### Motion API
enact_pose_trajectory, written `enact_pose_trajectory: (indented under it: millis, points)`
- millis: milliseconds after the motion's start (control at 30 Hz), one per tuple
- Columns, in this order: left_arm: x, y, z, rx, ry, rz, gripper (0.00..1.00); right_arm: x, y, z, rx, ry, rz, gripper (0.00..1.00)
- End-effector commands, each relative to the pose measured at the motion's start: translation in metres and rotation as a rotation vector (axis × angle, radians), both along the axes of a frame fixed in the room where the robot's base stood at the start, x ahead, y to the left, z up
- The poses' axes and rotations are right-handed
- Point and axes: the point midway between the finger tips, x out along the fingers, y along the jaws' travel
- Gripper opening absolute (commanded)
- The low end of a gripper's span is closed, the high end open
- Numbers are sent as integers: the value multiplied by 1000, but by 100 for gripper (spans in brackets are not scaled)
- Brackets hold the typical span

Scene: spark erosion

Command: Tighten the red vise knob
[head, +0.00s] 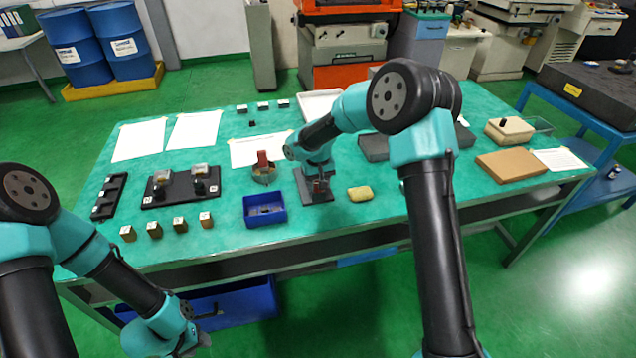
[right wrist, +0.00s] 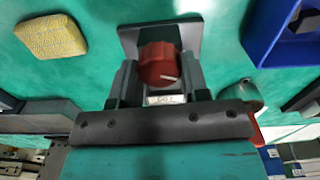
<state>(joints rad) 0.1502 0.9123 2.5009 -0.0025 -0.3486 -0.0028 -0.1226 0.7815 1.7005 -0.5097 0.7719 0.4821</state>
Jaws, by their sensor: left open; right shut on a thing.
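The red vise knob (right wrist: 158,64) has a white mark on its face and sits between the two fingers of my right gripper (right wrist: 158,80) in the right wrist view. The fingers are shut on its sides. The grey vise plate (right wrist: 185,33) shows behind the knob. In the head view my right gripper (head: 319,180) points down at the vise base (head: 325,196) near the table's middle, and mostly hides the knob. My left gripper (head: 196,338) is open and empty, low at the front left, off the table's front edge.
A blue bin (head: 264,215) stands left of the vise and a yellow sponge (head: 360,194) lies right of it. A black fixture (head: 180,190), several small brown blocks (head: 154,229) and a cup with a red part (head: 264,172) are further left. A brown box (head: 510,165) lies at right.

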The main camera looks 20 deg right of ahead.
Motion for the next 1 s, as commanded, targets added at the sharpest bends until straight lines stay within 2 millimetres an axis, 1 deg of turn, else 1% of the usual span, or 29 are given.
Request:
enact_pose_trajectory:
  millis: [400,600,800,1000]
  points:
    - [0,0,0,0,0,0,43,0,-1,1,0,-1,-390,18]
    - [0,0,0,0,0,0,43,0,-1,1,0,-2,-538,18]
    - [0,0,0,0,0,0,43,0,-2,1,0,-2,-630,18]
    - [0,0,0,0,0,0,43,0,-2,1,0,-2,-667,18]
